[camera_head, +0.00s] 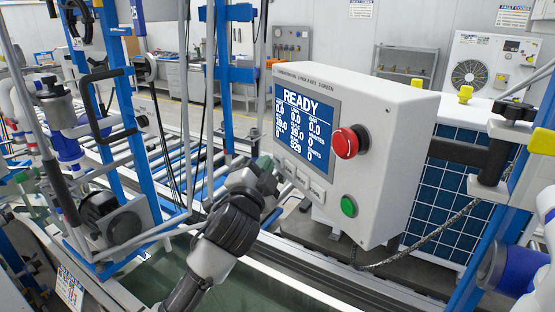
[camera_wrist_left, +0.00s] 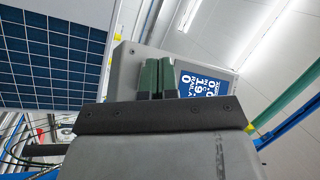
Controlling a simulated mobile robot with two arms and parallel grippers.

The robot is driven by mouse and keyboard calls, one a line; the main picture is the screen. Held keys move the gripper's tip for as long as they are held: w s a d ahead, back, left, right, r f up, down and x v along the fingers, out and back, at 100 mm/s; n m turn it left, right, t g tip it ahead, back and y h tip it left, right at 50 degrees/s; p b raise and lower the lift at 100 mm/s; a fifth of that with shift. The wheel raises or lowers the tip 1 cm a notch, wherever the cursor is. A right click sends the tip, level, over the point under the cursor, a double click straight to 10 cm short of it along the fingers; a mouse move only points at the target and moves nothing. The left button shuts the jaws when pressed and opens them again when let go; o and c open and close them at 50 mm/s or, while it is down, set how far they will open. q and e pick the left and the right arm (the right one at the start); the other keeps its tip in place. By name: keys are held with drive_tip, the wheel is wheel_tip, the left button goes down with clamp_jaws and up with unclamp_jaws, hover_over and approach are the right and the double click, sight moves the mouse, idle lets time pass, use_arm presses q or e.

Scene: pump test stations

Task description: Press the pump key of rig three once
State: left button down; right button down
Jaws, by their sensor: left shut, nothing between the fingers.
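A light grey control box (camera_head: 380,110) stands at centre right. Its screen (camera_head: 305,122) reads READY, with rows of numbers. Below the screen is a row of small pale keys (camera_head: 318,190); their labels are too small to read, so I cannot tell which is the pump key. A red mushroom button (camera_head: 346,143) and a green button (camera_head: 349,206) sit on the same face. My left gripper (camera_head: 268,164) is shut and empty, close to the left end of the key row; contact cannot be told. In the left wrist view, its green fingers (camera_wrist_left: 157,78) are together before the box (camera_wrist_left: 130,70). My right gripper is out of view.
A blue frame with a motor and hoses (camera_head: 120,220) stands left of my arm. A green-tinted tank (camera_head: 255,285) lies below. A blue gridded panel (camera_head: 455,195) is behind the box. A cable (camera_head: 440,230) hangs under the box.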

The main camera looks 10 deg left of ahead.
use_arm(q)
drive_tip(key=shift+w+d, duration=0.35)
drive_tip(key=shift+d, duration=0.05)
idle(0.9)
idle(0.4)
drive_tip(key=shift+s+a+p, duration=0.35)
drive_tip(key=shift+s+a, duration=0.3)
drive_tip(key=shift+a, duration=0.1)
drive_tip(key=s+a, duration=0.1)
drive_tip(key=s+a+p, duration=0.1)
drive_tip(key=s+a, duration=0.1)
drive_tip(key=shift+s+a, duration=0.1)
drive_tip(key=shift+a, duration=0.2)
idle(0.5)
